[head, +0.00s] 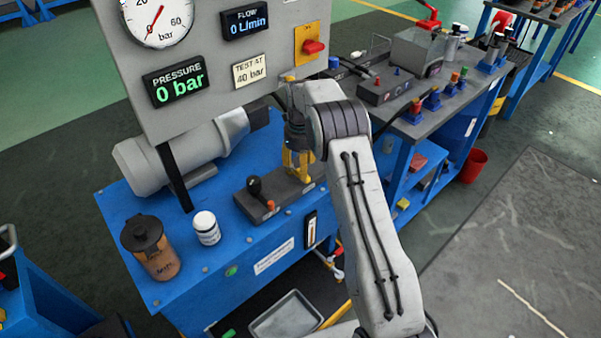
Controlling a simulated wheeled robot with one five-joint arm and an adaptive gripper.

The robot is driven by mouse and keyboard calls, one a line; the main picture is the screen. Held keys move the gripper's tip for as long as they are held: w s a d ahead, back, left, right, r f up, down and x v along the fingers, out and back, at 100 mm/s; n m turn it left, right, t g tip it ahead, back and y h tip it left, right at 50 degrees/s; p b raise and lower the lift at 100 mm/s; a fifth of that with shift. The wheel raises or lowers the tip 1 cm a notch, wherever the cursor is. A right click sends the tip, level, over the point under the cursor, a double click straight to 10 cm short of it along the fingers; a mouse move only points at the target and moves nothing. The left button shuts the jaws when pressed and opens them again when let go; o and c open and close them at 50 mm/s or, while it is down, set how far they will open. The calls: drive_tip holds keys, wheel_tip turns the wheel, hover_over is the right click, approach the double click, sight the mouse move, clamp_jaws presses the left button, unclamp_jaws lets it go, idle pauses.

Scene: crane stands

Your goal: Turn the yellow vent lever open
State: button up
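My gripper (297,150) points down over the right end of a dark valve block (284,192) on the blue bench. Yellow parts show at its lower end, just above or at the block. I cannot tell how much of this yellow is gripper fingers and how much is the vent lever. Whether the gripper touches the lever is hidden. A black knob (254,186) stands on the block's left end, with a small orange-red piece (270,205) beside it. The pressure display (179,86) reads 0 bar, and the flow display (246,22) reads 0 L/min.
The grey gauge panel (212,60) rises behind the block, with a red switch (314,47) on a yellow plate. A brown-filled jar (152,250) and a white bottle (206,228) stand at the bench's left. A grey motor (180,157) lies behind. Open floor is at right.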

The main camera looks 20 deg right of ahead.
wheel_tip(320, 180, up, 8)
idle(0.5)
idle(0.5)
